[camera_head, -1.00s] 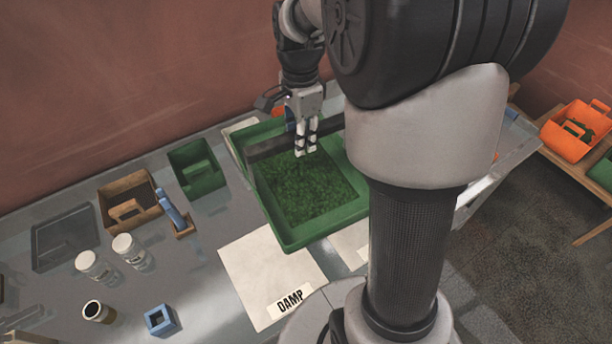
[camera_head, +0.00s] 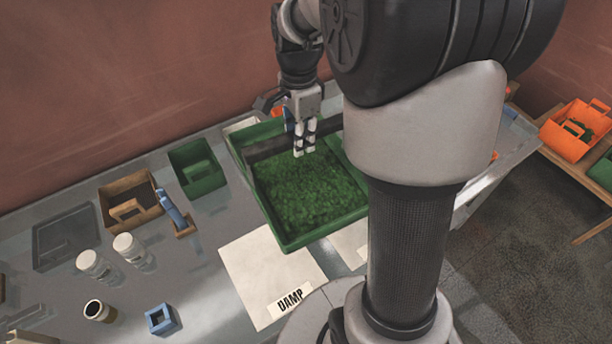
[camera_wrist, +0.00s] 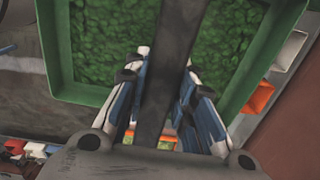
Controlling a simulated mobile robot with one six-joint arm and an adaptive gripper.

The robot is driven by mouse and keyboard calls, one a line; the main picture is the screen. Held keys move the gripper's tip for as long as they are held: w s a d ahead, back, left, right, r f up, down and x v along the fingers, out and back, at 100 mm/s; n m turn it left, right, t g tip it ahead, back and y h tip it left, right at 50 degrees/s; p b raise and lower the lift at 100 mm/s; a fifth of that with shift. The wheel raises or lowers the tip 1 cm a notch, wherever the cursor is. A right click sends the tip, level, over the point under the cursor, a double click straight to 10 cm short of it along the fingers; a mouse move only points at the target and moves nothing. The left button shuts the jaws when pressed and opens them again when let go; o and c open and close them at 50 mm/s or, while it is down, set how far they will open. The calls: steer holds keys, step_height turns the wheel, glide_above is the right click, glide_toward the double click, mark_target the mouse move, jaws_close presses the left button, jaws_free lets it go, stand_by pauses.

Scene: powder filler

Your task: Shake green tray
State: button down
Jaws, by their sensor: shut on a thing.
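The green tray (camera_head: 292,243) is filled with crumbly green material (camera_head: 310,192), which reaches close to the walls. A dark bar (camera_head: 268,148) crosses the tray near its back. My gripper (camera_head: 304,153) is over the back part of the tray, shut on this bar. In the wrist view, the bar (camera_wrist: 178,60) runs between the two fingers of my gripper (camera_wrist: 165,95), with the green material on both sides of it. The tray's wall (camera_wrist: 90,95) also shows there. My arm hides the tray's right side in the head view.
A white sheet marked DAMP (camera_head: 262,270) lies in front of the tray. A small green bin (camera_head: 197,168), a brown box (camera_head: 130,200), a blue-handled tool (camera_head: 173,212) and white jars (camera_head: 128,248) stand to the left. An orange bin (camera_head: 575,130) is far right.

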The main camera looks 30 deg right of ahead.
mark_target(285, 138)
steer(key=shift+d, duration=0.75)
steer(key=a, duration=0.5)
steer(key=shift+d, duration=2.55)
steer(key=shift+f, duration=0.1)
